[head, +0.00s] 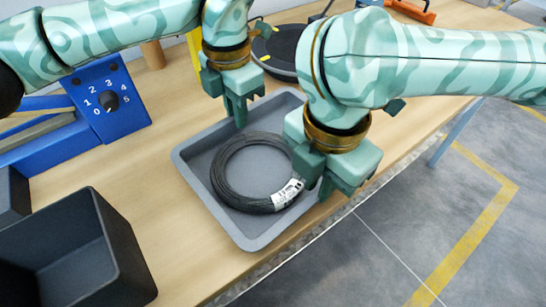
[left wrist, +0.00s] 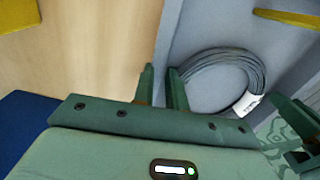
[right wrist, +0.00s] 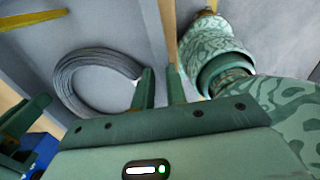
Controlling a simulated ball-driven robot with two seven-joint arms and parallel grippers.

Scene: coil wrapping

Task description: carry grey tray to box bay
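The grey tray (head: 255,243) is at the middle of the head view, by the table's front edge; I cannot tell whether it touches the table. A dark wire coil (head: 223,185) with a white label lies flat in it. My left gripper (head: 238,118) is at the tray's far left wall, one finger on each side of the rim, which fills the narrow gap in the left wrist view (left wrist: 162,85). My right gripper (head: 325,190) holds the opposite wall the same way, as the right wrist view (right wrist: 162,85) shows. The box bay cannot be clearly identified.
A black open box (head: 120,245) stands at lower left. A blue panel with numbers and a knob (head: 108,100) is at the left. A dark round turntable (head: 282,48) and an orange tool (head: 410,10) are behind. Bare wood (head: 165,230) lies between box and tray.

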